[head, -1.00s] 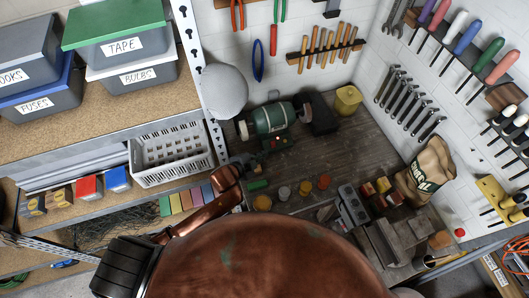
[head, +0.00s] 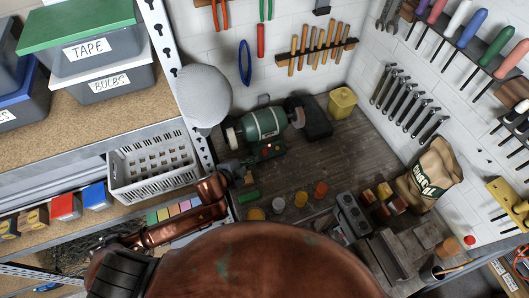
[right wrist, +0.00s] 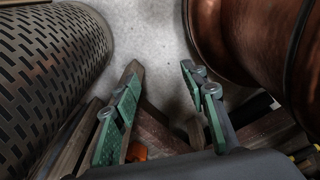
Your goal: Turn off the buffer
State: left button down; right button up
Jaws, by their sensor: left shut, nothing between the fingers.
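The buffer (head: 262,124) is a green motor with a wheel at each end. It stands at the back left of the workbench. A small dark box with a red light (head: 269,148) sits at its front. My left gripper (head: 240,166) is shut and empty, low and left of that box, apart from it in the picture. My copper-coloured arm partly hides the gripper's surroundings. My right gripper (right wrist: 160,66) shows in the right wrist view with its green-padded fingers apart and nothing between them. It is not seen in the head view.
A grey sphere (head: 204,96) hangs left of the buffer. A white basket (head: 152,168) sits on the left shelf. Several small jars (head: 300,199) and a grey power strip (head: 351,214) lie on the workbench (head: 325,165). A yellow container (head: 342,102) stands behind.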

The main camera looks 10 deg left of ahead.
pick_arm(q)
send_over(265, 152)
jog(key=s, duration=0.4)
notch_tip(265, 152, down, 5)
jog(key=shift+w+f, duration=0.75)
jog(key=shift+f, duration=0.25)
jog(key=shift+w+a+f, duration=0.3)
jog(key=shift+w+f, duration=0.1)
jog(key=shift+f, duration=0.15)
pick_arm(e)
jog(key=shift+w+d+r, duration=0.15)
jog(key=shift+w+r, duration=0.2)
jog(key=shift+w, duration=0.4)
pick_arm(q)
jog(key=shift+p, duration=0.3)
